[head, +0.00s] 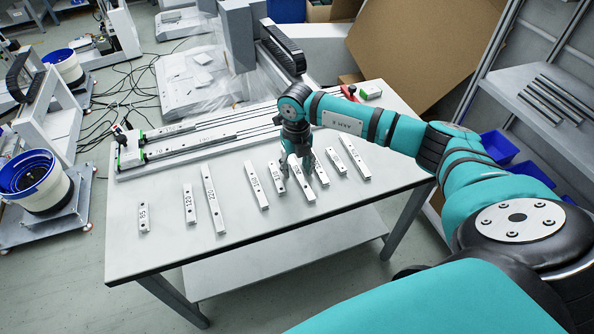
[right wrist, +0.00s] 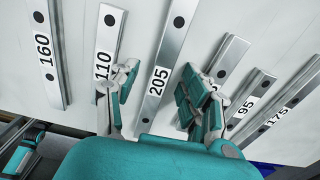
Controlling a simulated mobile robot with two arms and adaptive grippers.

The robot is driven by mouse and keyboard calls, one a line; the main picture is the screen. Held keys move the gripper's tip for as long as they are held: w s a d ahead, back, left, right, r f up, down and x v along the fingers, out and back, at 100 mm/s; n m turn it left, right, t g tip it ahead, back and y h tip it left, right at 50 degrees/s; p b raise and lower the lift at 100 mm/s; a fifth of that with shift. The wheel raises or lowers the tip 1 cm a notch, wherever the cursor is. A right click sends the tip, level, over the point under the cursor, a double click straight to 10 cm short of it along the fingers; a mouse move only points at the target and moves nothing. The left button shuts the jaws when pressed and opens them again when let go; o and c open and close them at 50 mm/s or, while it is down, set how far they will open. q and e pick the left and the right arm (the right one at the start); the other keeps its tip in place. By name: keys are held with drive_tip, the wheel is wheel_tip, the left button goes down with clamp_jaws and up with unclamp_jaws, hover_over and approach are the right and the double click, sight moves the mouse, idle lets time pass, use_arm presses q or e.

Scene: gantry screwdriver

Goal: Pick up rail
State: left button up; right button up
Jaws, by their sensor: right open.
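My right gripper (head: 297,164) is over the row of metal rails on the white table (head: 160,255). In the right wrist view, my open fingers (right wrist: 160,78) are on either side of the rail labelled 205 (right wrist: 152,106). That rail lies flat, also seen in the head view (head: 308,194); contact cannot be told. The left finger overlaps the 110 rail (right wrist: 106,45), and the right finger partly hides another rail (right wrist: 228,60). The 160 (head: 256,185), 95 (head: 336,160) and 175 (head: 354,156) rails lie nearby. My left gripper is not in view.
Rails marked 85 (head: 144,217), 120 (head: 189,203) and 220 (head: 212,198) lie further left. A long linear-rail assembly (head: 190,147) occupies the table's back. The table's front strip is clear. A grey shelf (head: 540,85) with bars stands at right.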

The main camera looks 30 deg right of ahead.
clamp_jaws()
drive_tip(key=shift+w+r, duration=0.1)
drive_tip(key=shift+r, duration=0.1)
idle(0.4)
